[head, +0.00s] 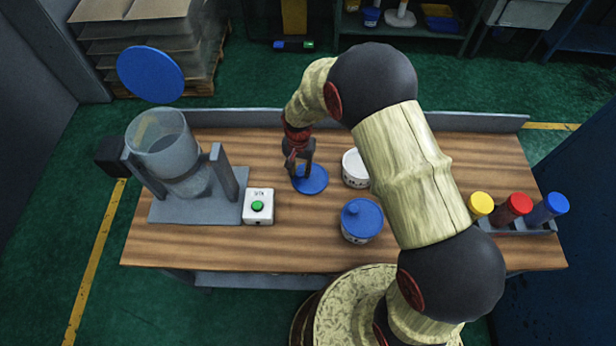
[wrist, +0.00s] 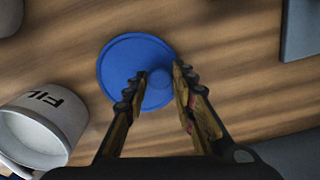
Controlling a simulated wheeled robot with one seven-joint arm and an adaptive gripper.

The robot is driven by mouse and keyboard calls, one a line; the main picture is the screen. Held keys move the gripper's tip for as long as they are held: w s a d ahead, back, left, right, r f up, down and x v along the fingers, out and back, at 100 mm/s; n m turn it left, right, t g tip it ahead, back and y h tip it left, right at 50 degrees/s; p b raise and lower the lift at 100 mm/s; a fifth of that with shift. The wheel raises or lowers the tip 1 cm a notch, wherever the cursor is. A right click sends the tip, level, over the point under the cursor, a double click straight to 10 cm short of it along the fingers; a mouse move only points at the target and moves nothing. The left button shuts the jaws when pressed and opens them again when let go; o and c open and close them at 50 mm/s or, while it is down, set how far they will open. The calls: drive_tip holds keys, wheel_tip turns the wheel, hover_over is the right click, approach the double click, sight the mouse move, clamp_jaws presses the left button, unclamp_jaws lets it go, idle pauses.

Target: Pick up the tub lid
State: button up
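The tub lid (head: 313,184), a flat blue disc, lies on the wooden table. In the wrist view the lid (wrist: 120,62) has a round blue knob (wrist: 160,78) near its right side. My gripper (head: 300,170) points down over the lid. In the wrist view my gripper (wrist: 162,72) is open, with one finger on either side of the knob and a gap between them. I cannot tell whether the fingers touch it. An open white tub (head: 353,172) stands just right of the lid; it also shows lettered at the lower left of the wrist view (wrist: 50,125).
A second tub with a blue lid (head: 362,218) stands nearer the front. A machine with a clear cylinder (head: 165,145) and a white box with a green button (head: 259,208) stand at left. A rack (head: 545,228) holds yellow, red and blue-capped bottles at right. The front-left table is clear.

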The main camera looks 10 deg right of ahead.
drive_tip(key=c, duration=0.4)
